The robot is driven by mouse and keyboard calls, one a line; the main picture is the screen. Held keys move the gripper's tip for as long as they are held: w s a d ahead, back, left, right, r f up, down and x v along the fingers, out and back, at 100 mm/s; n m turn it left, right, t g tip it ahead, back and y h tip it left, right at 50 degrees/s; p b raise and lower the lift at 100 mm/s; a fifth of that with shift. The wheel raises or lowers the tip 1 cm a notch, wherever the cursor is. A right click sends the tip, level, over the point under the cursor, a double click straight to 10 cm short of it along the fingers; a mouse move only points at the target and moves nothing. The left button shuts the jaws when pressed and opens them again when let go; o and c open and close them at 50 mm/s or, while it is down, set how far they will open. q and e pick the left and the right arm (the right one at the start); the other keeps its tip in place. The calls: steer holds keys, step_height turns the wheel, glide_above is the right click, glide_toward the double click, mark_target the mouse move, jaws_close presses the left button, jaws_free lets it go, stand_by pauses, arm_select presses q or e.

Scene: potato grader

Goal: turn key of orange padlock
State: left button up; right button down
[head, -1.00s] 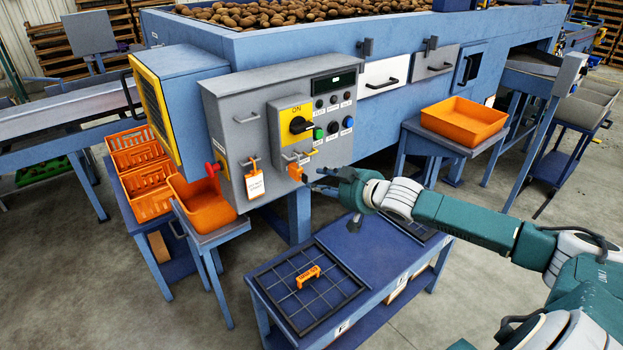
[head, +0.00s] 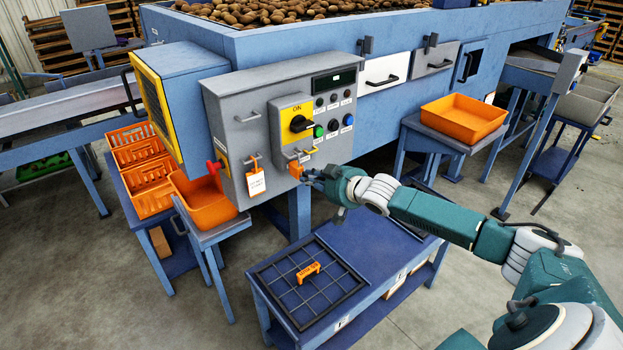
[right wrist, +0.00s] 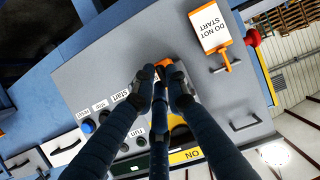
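The orange padlock (head: 296,170) hangs at the lower right of the grey control box, below the yellow switch plate. My right gripper (head: 310,175) is just right of it in the head view, fingertips at or very near the padlock. In the right wrist view the dark fingers (right wrist: 162,80) come close together, with a bit of the orange padlock (right wrist: 160,66) showing at their tips. The key is hidden by the fingers, so I cannot tell whether they grip it. My left gripper is not in view.
The grey control box (head: 230,120) carries a black rotary switch (head: 299,124), buttons and a white tag (head: 256,183). An orange tray (head: 463,118) is to the right.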

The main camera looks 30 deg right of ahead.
stand_by(0.4)
steer(key=shift+a+f+n+t+h+b, duration=0.15)
steer(key=shift+n+t+h+b, duration=0.75)
steer(key=shift+n+b, duration=1.15)
steer(key=shift+a+n+t+h+b, duration=0.4)
steer(key=shift+n+h+b, duration=1.05)
steer(key=shift+n, duration=0.95)
steer(key=shift+a+f+n+t+h+b, duration=0.1)
steer(key=shift+n+t+h+b, duration=0.8)
steer(key=shift+n+b, duration=1.2)
steer(key=c, duration=1.7)
jaws_free()
steer(key=shift+c, duration=0.2)
steer(key=shift+s, duration=0.1)
